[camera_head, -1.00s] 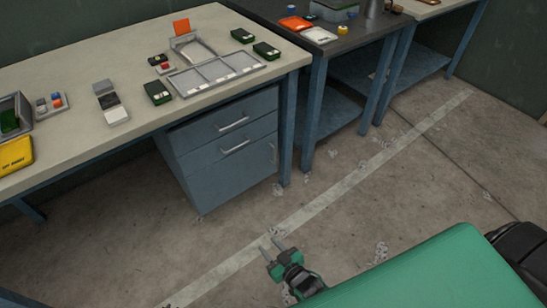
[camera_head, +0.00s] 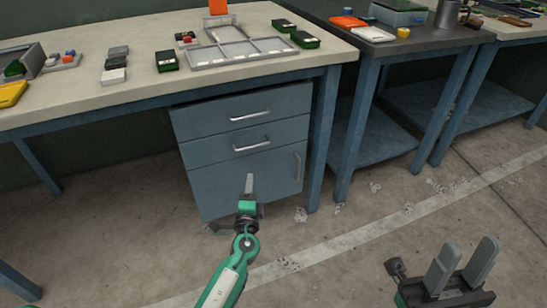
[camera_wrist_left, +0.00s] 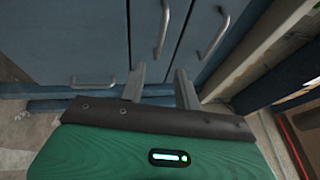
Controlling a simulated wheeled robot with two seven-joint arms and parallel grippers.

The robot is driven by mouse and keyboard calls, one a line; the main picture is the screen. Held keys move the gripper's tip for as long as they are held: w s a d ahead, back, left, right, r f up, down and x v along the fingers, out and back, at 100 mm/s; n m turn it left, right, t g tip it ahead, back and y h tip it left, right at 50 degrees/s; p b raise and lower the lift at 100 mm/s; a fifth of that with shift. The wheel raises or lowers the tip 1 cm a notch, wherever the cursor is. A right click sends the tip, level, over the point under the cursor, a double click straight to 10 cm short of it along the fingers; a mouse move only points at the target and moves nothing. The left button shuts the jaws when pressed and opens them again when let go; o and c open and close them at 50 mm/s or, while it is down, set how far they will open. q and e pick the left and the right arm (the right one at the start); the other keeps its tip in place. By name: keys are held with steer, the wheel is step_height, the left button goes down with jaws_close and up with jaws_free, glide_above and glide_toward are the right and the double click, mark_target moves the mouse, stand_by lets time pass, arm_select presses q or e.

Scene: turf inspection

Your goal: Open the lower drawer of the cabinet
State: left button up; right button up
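The blue-grey cabinet (camera_head: 245,185) stands under the left workbench. It has two drawers above a door with an upright handle (camera_head: 299,167). The lower drawer (camera_head: 215,152) is shut, with a silver bar handle (camera_head: 252,145). The upper drawer (camera_head: 205,118) is shut too. My left gripper (camera_head: 250,178) is in front of the door, below the lower drawer's handle. The left wrist view shows its fingers (camera_wrist_left: 160,70) apart and empty, with the lower drawer's handle (camera_wrist_left: 163,28) beyond the gap. My right gripper (camera_head: 464,252) is open and empty at the lower right.
The workbench top (camera_head: 150,85) holds a grey divided tray (camera_head: 240,51) and small boxes. A blue bench leg (camera_head: 323,140) stands close right of the cabinet. A dark-topped table (camera_head: 400,50) stands farther right. The floor (camera_head: 330,270) before the cabinet is clear.

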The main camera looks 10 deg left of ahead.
arm_select(q)
steer(key=b, duration=0.1)
glide_toward(252, 150)
steer(key=w+r, duration=0.2)
steer(key=r, duration=0.1)
steer(key=w+r, duration=0.2)
steer(key=r, duration=0.1)
steer(key=shift+w+a, duration=0.1)
steer(key=shift+w, duration=0.3)
steer(key=shift+c, duration=0.3)
jaws_close()
